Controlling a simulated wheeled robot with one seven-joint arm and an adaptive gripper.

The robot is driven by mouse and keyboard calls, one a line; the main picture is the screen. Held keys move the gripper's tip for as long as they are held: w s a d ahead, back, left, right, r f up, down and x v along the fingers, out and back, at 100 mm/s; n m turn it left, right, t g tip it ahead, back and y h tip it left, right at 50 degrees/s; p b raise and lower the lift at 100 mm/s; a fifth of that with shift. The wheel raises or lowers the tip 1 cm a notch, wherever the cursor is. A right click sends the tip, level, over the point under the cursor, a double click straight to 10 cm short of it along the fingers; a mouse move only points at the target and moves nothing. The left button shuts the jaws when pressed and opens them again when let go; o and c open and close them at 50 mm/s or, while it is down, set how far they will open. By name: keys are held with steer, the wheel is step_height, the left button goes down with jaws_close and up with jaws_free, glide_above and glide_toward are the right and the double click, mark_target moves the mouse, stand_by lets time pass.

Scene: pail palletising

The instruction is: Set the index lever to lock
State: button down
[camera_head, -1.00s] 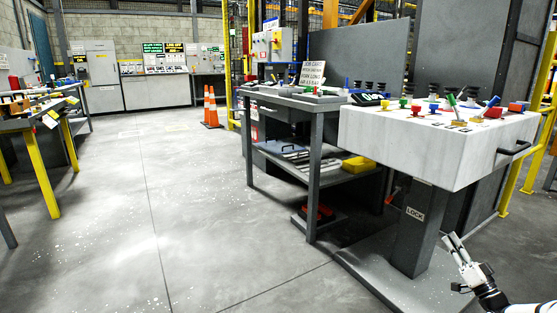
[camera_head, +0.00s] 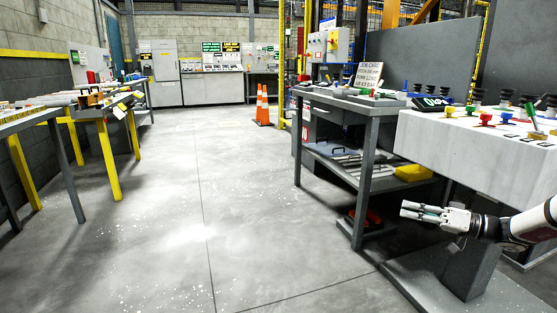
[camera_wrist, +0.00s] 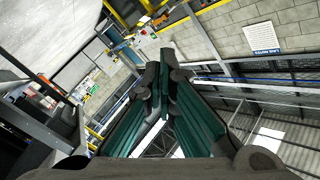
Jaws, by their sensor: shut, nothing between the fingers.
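The white control console (camera_head: 450,150) stands at the right on a grey pedestal (camera_head: 468,272). Its top carries a green-handled lever (camera_head: 531,112), red and blue knobs and other small controls. I cannot tell which of these, if any, is the index lever. No lock marking is readable now. My gripper (camera_head: 408,210) is shut and empty, pointing left, in front of the pedestal and below the console top, apart from the controls. In the wrist view its two dark green fingers (camera_wrist: 165,75) meet at the tips, with no lever in front of them.
A grey workbench (camera_head: 340,98) with a sign and lower shelf stands left of the console; a yellow object (camera_head: 413,173) lies on the shelf. Yellow-legged tables (camera_head: 108,160) line the left. Orange cones (camera_head: 262,105) stand farther back. The middle floor is clear.

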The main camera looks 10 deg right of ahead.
steer(key=s+a+r+n+g, duration=0.1)
steer(key=s+a+r+g, duration=0.2)
steer(key=a, duration=0.6)
steer(key=s+a+r+n+g, duration=0.1)
steer(key=a+r+g, duration=0.3)
steer(key=a, duration=0.5)
steer(key=s+a+r+g+h, duration=0.2)
steer(key=s+a+g+h, duration=0.25)
steer(key=s+a, duration=0.55)
steer(key=s+a+r+m+g+h, duration=0.1)
steer(key=s+a+h, duration=0.15)
steer(key=s, duration=0.45)
steer(key=s+a+r+m+g+h, duration=0.1)
steer(key=s+a+h, duration=0.1)
steer(key=s+a, duration=0.35)
steer(key=s+d+f+m+t+h, duration=0.15)
steer(key=s+d+h, duration=0.25)
steer(key=s, duration=1)
step_height(320, 180, up, 39)
steer(key=t+p, duration=0.3)
steer(key=p, duration=3.6)
steer(key=shift+d+t, duration=0.3)
steer(key=shift+d, duration=0.05)
steer(key=shift+f, duration=0.1)
